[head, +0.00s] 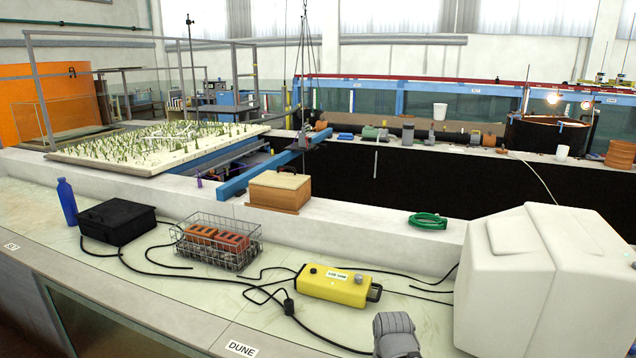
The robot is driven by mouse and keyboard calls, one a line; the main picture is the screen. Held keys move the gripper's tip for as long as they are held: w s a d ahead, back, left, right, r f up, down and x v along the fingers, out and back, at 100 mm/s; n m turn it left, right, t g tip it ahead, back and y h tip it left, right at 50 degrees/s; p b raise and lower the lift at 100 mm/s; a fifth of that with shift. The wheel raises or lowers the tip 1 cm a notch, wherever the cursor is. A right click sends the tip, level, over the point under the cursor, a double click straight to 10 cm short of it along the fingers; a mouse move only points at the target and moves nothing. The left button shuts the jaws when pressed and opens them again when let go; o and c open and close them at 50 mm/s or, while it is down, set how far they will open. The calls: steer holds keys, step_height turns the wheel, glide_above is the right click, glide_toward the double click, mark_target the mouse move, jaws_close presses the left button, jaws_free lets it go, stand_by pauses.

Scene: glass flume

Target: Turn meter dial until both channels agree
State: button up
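A yellow box (333,287), which looks like the meter, lies on the pale bench top at the front, right of centre. A small dark knob (313,271) stands on its left end, and another small knob (358,278) sits right of its white label. A dark part with a light edge (375,293) shows at its right end. Which knob is the dial, and any channel readings, are too small to tell. Black cables run from near the box across the bench.
A wire basket with red-brown blocks (215,241), a black case (117,221) and a blue bottle (67,201) stand to the left. A large white container (545,280) stands at right. A grey ribbed object (396,336) is at the front edge. A low ledge runs behind.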

stand_by(0.8)
steer(key=c, duration=0.3)
steer(key=shift+c, duration=0.2)
